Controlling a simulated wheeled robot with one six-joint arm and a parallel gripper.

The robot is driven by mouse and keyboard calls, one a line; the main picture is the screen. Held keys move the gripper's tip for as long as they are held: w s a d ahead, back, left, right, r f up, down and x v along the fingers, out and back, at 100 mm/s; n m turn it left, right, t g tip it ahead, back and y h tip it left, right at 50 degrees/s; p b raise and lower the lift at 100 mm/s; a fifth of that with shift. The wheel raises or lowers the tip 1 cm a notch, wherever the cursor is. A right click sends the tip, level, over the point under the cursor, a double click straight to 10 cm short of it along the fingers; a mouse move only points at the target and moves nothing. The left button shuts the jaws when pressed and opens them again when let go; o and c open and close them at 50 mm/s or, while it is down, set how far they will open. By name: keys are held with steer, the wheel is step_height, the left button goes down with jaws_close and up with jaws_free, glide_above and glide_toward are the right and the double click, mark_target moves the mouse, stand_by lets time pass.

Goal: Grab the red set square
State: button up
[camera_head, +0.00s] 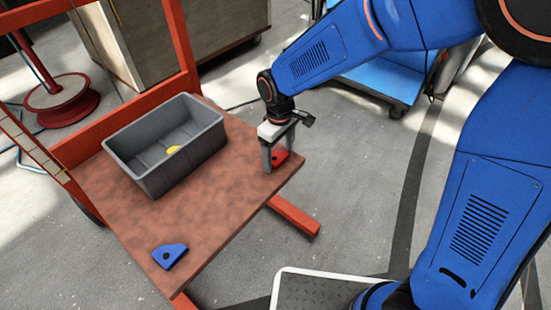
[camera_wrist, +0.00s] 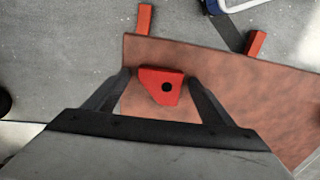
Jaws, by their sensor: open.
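The red set square (camera_wrist: 155,84) is a small flat piece with a cut corner and a dark round hole, lying near a corner of the brown cart top. In the wrist view it is between the two fingers of my gripper (camera_wrist: 162,82), with a gap on each side. In the head view my gripper (camera_head: 280,168) points down over that corner, and the red set square (camera_head: 279,158) shows partly behind the fingers. My gripper is open and holds nothing. How far the fingertips are above the cart top is hard to tell.
A grey bin (camera_head: 142,170) with a yellow object (camera_head: 174,149) inside stands on the cart top (camera_head: 215,215). A blue set square (camera_head: 169,255) lies near the front edge. An orange-red cart rail (camera_head: 188,83) rises behind the bin. The cart top between these is clear.

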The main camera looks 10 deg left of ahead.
steer(key=shift+c, duration=0.4)
steer(key=c, duration=1.1)
steer(key=shift+r, duration=0.15)
steer(key=shift+c, duration=0.2)
